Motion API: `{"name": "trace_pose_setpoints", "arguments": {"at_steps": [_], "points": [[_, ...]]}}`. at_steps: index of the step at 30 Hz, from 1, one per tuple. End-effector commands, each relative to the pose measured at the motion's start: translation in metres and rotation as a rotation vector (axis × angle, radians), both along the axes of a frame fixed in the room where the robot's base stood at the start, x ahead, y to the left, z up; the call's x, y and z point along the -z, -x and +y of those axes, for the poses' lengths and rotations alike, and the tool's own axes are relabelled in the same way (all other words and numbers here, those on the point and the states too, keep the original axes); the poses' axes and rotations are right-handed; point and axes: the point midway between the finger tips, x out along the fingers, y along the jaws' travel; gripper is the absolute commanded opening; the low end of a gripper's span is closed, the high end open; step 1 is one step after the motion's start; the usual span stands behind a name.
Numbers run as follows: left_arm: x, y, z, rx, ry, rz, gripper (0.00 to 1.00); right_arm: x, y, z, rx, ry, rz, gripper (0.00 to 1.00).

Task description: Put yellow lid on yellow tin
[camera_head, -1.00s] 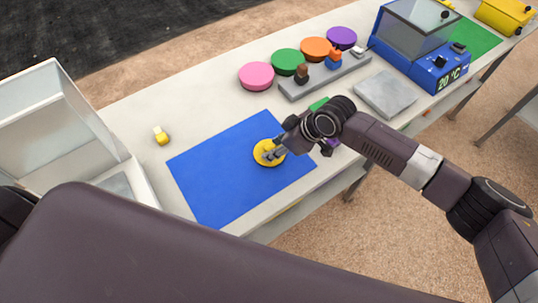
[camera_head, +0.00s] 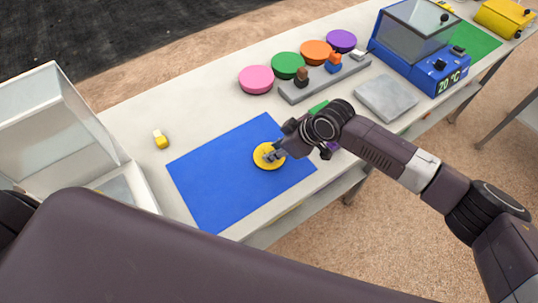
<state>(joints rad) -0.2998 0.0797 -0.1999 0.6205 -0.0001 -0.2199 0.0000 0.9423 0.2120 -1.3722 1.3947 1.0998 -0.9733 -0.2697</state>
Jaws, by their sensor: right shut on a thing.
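A round yellow piece (camera_head: 262,162) is on the blue mat, near its right edge. My right gripper (camera_head: 274,155) is over it, pointing left, with its fingers shut on the yellow lid. From this angle I cannot tell the lid's edge from the yellow tin, nor whether the lid rests on the tin. The fingers hide part of the yellow top. My left gripper is not in view.
The blue mat (camera_head: 215,185) is otherwise clear. Pink (camera_head: 256,80), green (camera_head: 288,66), orange (camera_head: 317,52) and purple (camera_head: 341,40) round tins stand behind a grey weight rack (camera_head: 325,80). A grey plate (camera_head: 387,96) lies right.

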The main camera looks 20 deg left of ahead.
Motion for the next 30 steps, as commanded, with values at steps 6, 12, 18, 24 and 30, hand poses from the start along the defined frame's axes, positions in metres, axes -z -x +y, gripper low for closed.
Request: {"name": "trace_pose_setpoints", "arguments": {"at_steps": [6,12,18,24,30], "points": [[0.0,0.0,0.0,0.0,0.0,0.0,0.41,0.0,0.0,0.0,0.0,0.0,0.0,0.0],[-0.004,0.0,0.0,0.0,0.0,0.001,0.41,-0.004,0.0,0.0,0.0,0.0,0.0,0.0],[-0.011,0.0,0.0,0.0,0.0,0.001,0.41,-0.012,0.0,0.0,0.001,-0.001,0.0,0.0],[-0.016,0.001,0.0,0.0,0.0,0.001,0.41,-0.017,0.0,0.0,0.0,-0.001,0.001,0.0],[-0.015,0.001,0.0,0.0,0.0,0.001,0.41,-0.016,0.0,0.0,0.0,-0.001,0.0,0.0]]}}
